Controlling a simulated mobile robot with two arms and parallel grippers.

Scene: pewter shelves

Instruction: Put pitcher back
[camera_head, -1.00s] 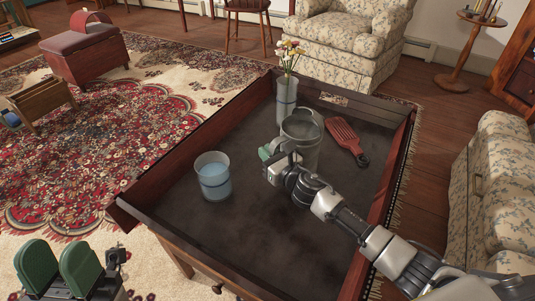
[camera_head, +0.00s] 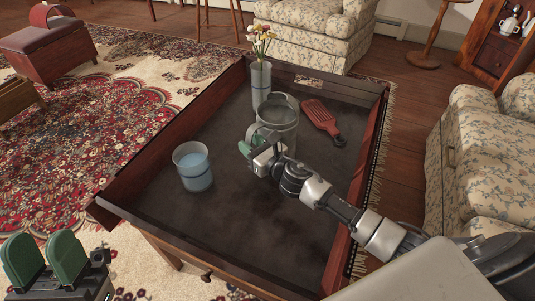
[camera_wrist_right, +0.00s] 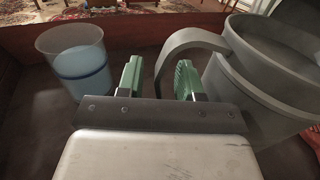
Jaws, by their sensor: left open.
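The grey metal pitcher (camera_head: 281,122) stands upright in the dark tray-like table top (camera_head: 245,215), in front of a flower vase. My right gripper (camera_head: 252,146) is low at its near left side. In the right wrist view, the pitcher (camera_wrist_right: 265,85) is at the right and its curved handle comes down between the green fingers of my right gripper (camera_wrist_right: 158,80). The fingers are apart, with a gap visible beside the handle. The handle's lower end is hidden behind the gripper. My left gripper (camera_head: 45,260) is open and empty at the lower left, outside the table.
A glass of bluish liquid (camera_head: 194,168) stands left of my right gripper. A vase with flowers (camera_head: 261,85) is behind the pitcher, and a red slotted utensil (camera_head: 321,118) lies to its right. Raised wooden rims (camera_head: 170,130) enclose the table top. A floral armchair (camera_head: 308,35) stands beyond.

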